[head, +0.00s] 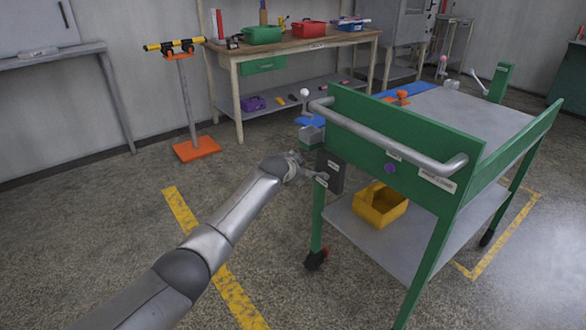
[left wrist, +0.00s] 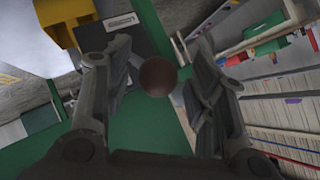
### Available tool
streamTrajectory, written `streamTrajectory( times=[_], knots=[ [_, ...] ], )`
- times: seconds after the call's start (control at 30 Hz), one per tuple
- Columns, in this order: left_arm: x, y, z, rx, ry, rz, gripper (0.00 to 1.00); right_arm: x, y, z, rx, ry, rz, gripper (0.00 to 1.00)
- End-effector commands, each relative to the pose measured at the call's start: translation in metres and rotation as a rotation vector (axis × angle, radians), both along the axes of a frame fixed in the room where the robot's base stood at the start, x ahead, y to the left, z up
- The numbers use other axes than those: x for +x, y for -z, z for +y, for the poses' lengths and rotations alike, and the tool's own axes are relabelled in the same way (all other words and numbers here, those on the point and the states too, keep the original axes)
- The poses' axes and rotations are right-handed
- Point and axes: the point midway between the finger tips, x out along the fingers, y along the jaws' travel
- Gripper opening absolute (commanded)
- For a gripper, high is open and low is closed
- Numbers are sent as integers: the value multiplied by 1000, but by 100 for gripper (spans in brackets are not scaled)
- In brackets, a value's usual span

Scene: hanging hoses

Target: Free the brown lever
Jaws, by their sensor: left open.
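The brown lever's round knob (left wrist: 158,76) shows in the left wrist view between the two fingers of my left gripper (left wrist: 156,60). The fingers stand apart on either side of it, and I cannot tell whether either touches it. In the head view my left gripper (head: 312,174) is at the near left end of the green cart (head: 362,128), beside a dark grey box (head: 331,168) on the cart. The brown knob cannot be made out there. My right gripper is not in view.
The cart's grey handle bar (head: 390,140) runs above my gripper. A white knob (head: 304,92) stands near its left end, and a purple knob (head: 390,168) is on the end panel. A yellow bin (head: 379,204) sits on the lower shelf.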

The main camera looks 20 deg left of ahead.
Motion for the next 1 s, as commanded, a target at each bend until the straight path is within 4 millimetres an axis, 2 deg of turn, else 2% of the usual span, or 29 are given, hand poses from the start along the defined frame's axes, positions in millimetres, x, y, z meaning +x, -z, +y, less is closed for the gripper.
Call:
streamTrajectory(
  times=[0.37,1.0],
  knots=[
    [-24,-14,2,0,-1,-1,51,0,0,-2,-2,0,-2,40],
    [-84,-53,7,1,-3,-4,51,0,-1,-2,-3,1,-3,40]
  ],
)
